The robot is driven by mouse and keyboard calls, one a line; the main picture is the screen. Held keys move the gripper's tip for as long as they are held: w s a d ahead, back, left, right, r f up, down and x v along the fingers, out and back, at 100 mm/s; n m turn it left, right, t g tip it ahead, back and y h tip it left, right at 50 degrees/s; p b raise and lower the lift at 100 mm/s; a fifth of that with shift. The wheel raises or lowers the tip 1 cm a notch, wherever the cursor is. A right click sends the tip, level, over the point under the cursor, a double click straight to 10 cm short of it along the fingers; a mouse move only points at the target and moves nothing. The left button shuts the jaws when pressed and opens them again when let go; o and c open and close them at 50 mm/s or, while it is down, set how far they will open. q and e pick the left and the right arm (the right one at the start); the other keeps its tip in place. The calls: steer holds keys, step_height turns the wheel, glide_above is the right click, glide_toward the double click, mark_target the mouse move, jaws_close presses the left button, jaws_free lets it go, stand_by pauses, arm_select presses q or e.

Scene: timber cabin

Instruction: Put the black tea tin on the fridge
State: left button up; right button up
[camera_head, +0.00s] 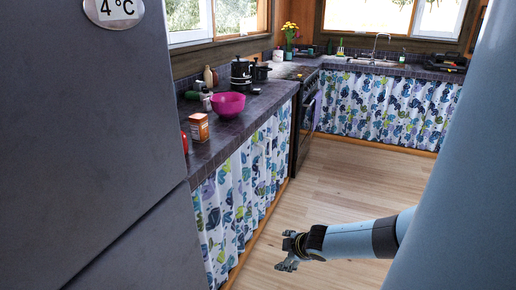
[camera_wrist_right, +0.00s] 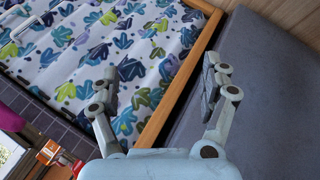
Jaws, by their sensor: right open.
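The grey fridge (camera_head: 90,120) fills the left of the head view, with a round 4 °C display near its top; its top is out of view. I cannot pick out the black tea tin for certain. A small orange and white container (camera_head: 199,127) stands on the counter beside the fridge; its label is too small to read. An orange container also shows at the lower left of the wrist view (camera_wrist_right: 48,152). My right gripper (camera_head: 287,252) is open and empty, low over the floor and right of the curtained counter. It shows open in the wrist view too (camera_wrist_right: 158,95). My left gripper is out of view.
The dark tiled counter (camera_head: 225,133) holds a magenta bowl (camera_head: 228,104), a green bottle (camera_head: 193,95), and black pots (camera_head: 241,72). A stove (camera_head: 305,100) stands beyond. The wooden floor (camera_head: 330,185) is clear in the middle. A leaf-patterned curtain (camera_head: 250,180) hangs below the counter.

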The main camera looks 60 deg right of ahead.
steer(key=s+a+f+m+g+y, duration=0.1)
steer(key=s+a+f+m+g, duration=0.1)
steer(key=s+a+f, duration=0.5)
steer(key=s+a+f+m+g+y, duration=0.2)
steer(key=s+a+f, duration=0.4)
steer(key=s+a, duration=1.1)
steer(key=shift+s+f+m+g, duration=0.4)
steer(key=shift+m+g, duration=0.1)
steer(key=shift+g, duration=0.1)
steer(key=shift+d, duration=0.1)
